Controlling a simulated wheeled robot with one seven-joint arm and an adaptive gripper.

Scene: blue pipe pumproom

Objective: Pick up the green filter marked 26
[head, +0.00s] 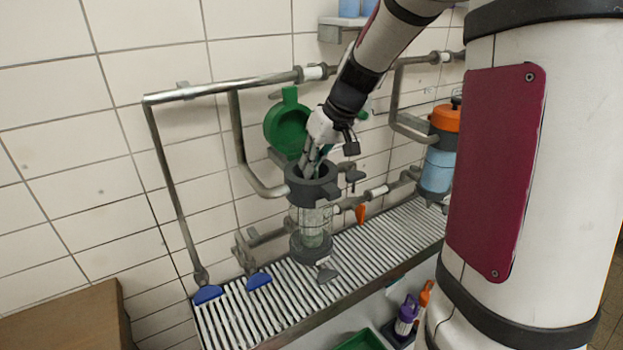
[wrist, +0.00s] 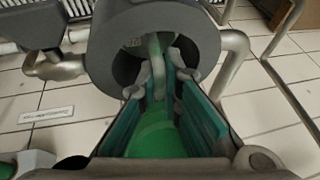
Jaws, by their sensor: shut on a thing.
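A clear filter housing with a grey collar (head: 327,188) stands upright over the slatted rack in the head view. A pale green filter (head: 312,236) shows inside its clear wall. My gripper (head: 309,170) points down into the open top of the collar. In the wrist view the grey collar (wrist: 101,42) surrounds the opening, and my gripper (wrist: 161,76) is shut on a pale green handle (wrist: 155,50) of the filter there. The filter's body below the collar is hidden in the wrist view, and I cannot read the number 26 clearly.
A round green lid (head: 285,128) stands open behind the housing. Metal pipes (head: 180,196) run around it along the tiled wall. An orange-topped blue unit (head: 437,170) is to the right. The slatted rack (head: 245,318) lies below, with a cardboard box (head: 70,318) at lower left.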

